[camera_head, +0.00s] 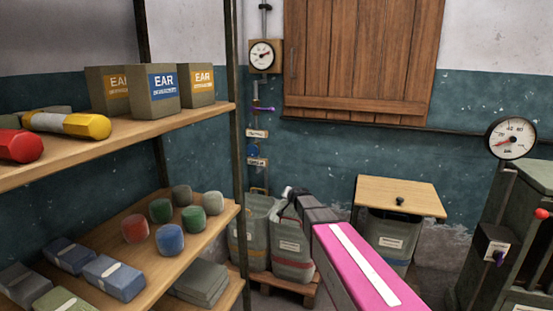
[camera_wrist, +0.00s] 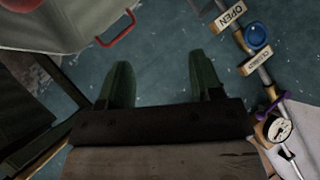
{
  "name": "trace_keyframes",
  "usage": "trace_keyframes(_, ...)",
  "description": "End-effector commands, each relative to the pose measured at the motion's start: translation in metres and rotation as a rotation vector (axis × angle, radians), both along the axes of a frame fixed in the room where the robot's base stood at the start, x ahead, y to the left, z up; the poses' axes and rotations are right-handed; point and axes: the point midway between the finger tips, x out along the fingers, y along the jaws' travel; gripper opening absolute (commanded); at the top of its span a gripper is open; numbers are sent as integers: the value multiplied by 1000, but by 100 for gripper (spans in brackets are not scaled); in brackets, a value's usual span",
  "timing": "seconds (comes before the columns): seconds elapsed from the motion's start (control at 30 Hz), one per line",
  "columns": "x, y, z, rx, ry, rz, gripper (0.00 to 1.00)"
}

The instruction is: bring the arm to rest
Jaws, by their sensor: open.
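My arm shows in the head view as a pink link with a white stripe, reaching from the bottom edge toward the sacks by the back wall. My gripper (camera_head: 291,192) is a small dark shape at its far end, in front of the sacks. In the wrist view, the two dark green fingers of my gripper (camera_wrist: 160,80) stand wide apart. Only the teal wall shows between them, and nothing is held.
A shelf (camera_head: 120,140) with boxes, colored blocks and cylinders stands at left. Grey sacks (camera_head: 292,245) sit on a pallet below my gripper. A lidded bin (camera_head: 392,240) and a green machine (camera_head: 520,220) stand right. A pipe with a gauge (camera_head: 262,55) and blue knob (camera_wrist: 256,36) runs down the wall.

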Motion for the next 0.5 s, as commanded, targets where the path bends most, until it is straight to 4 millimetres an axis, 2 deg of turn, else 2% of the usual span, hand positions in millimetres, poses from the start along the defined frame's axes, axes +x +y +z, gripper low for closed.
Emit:
trace_keyframes(0.03,-36,-13,-15,-47,72,23,59)
trace_keyframes(0.17,-106,-41,-53,-168,267,97,59)
trace_keyframes(0.2,-129,-49,-63,-201,327,121,59)
trace_keyframes(0.4,-245,-90,-99,-343,625,237,59)
trace_keyframes(0.5,-296,-107,-108,-390,754,287,59)
